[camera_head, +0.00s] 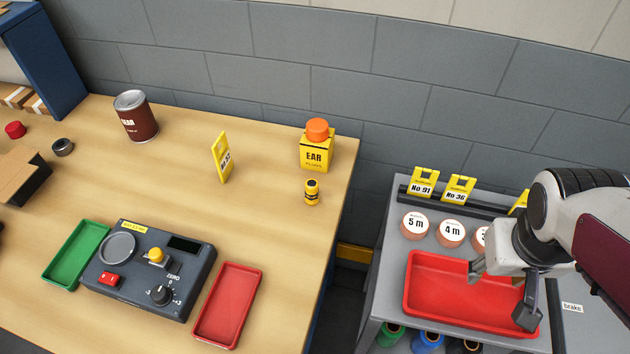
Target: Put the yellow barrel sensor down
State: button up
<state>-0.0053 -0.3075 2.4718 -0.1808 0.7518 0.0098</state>
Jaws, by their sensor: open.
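A small yellow barrel with black bands (312,192), which looks like the barrel sensor, stands upright on the wooden bench (275,225) near its right edge. It is just in front of the yellow EAR plugs box (315,153). My gripper (500,292) is far to the right of it, over the large red tray (445,305) on the grey stand. Its fingers are spread apart with nothing seen between them. The gripper hides part of the tray's right side.
On the bench are a control box (150,268), a green tray (75,254), a small red tray (228,304), a yellow sign (221,157) and a brown can (135,117). Round labelled pieces (452,233) line the grey stand (385,262). A gap separates bench and stand.

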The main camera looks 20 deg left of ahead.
jog(key=w+f+n+t, duration=0.25)
jog(key=w+f, duration=0.45)
jog(key=w, duration=0.4)
jog(key=w+a+f+n+y, duration=0.2)
jog(key=w+a, duration=0.1)
jog(key=a, duration=0.1)
jog(key=w+a+f+n+y, duration=0.1)
jog(key=w+a+f+n, duration=0.1)
jog(key=a+f, duration=0.1)
jog(key=w+a+f+n+t+y, duration=0.1)
jog(key=w+a+f+n+y, duration=0.1)
jog(key=a, duration=0.3)
jog(key=shift+w+a+f+n+y, duration=0.1)
jog(key=shift+w+f+n+y, duration=0.1)
jog(key=shift+w, duration=0.2)
jog(key=shift+w+a+f+n+y, duration=0.1)
jog(key=shift+w+n, duration=0.05)
jog(key=shift+w, duration=0.25)
jog(key=a+n+y, duration=0.2)
jog(key=a+y, duration=0.1)
jog(key=a, duration=0.3)
jog(key=n+g+y, duration=0.2)
jog(key=y, duration=0.4)
send_near(316, 189)
jog(key=a, duration=0.2)
jog(key=shift+w+f, duration=0.25)
jog(key=shift+w, duration=0.15)
jog(key=shift+a, duration=0.15)
jog(key=shift+x, duration=1.25)
